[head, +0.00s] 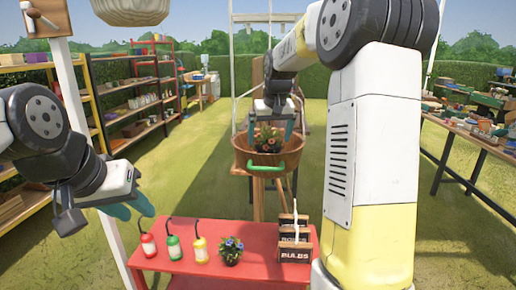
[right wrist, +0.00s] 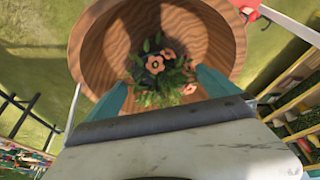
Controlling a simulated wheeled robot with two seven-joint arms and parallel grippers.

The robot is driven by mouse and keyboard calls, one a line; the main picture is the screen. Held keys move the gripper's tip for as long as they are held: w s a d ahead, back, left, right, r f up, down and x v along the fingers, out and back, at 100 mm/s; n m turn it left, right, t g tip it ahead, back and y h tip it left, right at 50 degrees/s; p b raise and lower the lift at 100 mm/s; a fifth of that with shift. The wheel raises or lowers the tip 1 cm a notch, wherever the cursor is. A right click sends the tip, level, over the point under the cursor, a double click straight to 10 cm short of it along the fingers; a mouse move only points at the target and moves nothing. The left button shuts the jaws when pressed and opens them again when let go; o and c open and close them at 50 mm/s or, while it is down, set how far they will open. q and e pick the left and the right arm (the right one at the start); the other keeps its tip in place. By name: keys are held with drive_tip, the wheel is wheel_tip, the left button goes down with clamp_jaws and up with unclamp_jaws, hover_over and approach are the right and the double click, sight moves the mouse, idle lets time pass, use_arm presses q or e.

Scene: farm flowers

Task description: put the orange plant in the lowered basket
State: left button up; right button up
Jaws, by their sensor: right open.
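The orange plant (head: 267,138) has orange flowers and green leaves.
A red table (head: 205,264) in front holds red, green and yellow bottles (head: 173,247), a blue-flowered plant (head: 230,250) and bulb boxes (head: 294,246). Another basket (head: 131,8) hangs at the upper left. Shelves stand left and a cluttered table (head: 470,140) right.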

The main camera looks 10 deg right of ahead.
drive_tip(key=shift+y, duration=0.4)
drive_tip(key=s+r, duration=0.2)
drive_tip(key=s, duration=0.1)
drive_tip(key=s+r, duration=0.2)
drive_tip(key=s, duration=0.1)
drive_tip(key=s+r, duration=0.2)
drive_tip(key=s, duration=0.1)
drive_tip(key=shift+s+a, duration=0.35)
drive_tip(key=shift+s, duration=0.05)
drive_tip(key=s+a+f+t, duration=0.1)
drive_tip(key=s+a+f, duration=0.1)
drive_tip(key=s, duration=0.9)
drive_tip(key=s+a+f+y, duration=0.1)
drive_tip(key=s+f, duration=0.3)
drive_tip(key=s, duration=0.7)
drive_tip(key=shift+a+f+t, duration=0.4)
drive_tip(key=shift+a, duration=0.15)
